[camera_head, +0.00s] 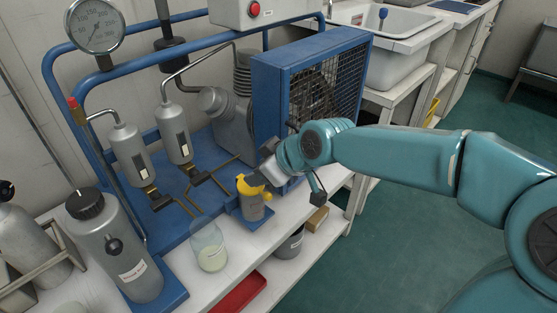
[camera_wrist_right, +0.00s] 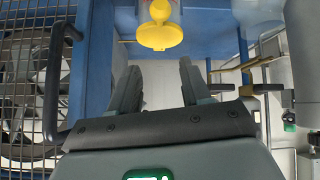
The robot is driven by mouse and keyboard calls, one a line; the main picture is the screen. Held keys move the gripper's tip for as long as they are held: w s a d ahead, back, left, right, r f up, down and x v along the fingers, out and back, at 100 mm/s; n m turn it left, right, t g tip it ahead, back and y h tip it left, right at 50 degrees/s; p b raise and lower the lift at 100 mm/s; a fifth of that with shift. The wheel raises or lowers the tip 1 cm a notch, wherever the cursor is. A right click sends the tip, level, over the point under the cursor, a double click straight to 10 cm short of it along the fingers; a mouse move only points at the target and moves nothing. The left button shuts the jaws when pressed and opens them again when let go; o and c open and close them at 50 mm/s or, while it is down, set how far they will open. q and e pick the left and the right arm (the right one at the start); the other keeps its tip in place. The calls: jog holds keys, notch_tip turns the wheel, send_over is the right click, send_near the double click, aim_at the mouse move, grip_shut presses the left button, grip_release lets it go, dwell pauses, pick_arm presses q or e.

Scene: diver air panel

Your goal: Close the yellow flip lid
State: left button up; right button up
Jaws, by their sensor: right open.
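The yellow flip lid (camera_head: 248,185) sits on top of a small grey canister (camera_head: 252,208) in a blue holder at the bench's front edge. In the right wrist view the lid (camera_wrist_right: 160,37) shows as a yellow disc beside a yellow collar, and it appears flipped open. My right gripper (camera_head: 264,179) comes in from the right, close to the lid, and partly hides it. In the right wrist view my right gripper (camera_wrist_right: 159,75) has its fingers apart with nothing between them. The lid lies just beyond the fingertips; I cannot tell whether they touch. My left gripper is not in view.
A clear beaker (camera_head: 209,246) stands left of the canister. A grey bottle (camera_head: 112,245) with a black cap is further left. The blue-framed fan guard (camera_head: 318,75) stands close behind my right gripper. A red tray (camera_head: 240,291) lies on the lower shelf.

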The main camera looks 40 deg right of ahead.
jog(key=p+v, duration=0.3)
jog(key=v, duration=1.2)
jog(key=shift+s+p, duration=0.2)
jog(key=shift+p, duration=0.2)
jog(key=shift+a+r, duration=0.1)
jog(key=shift+r, duration=0.05)
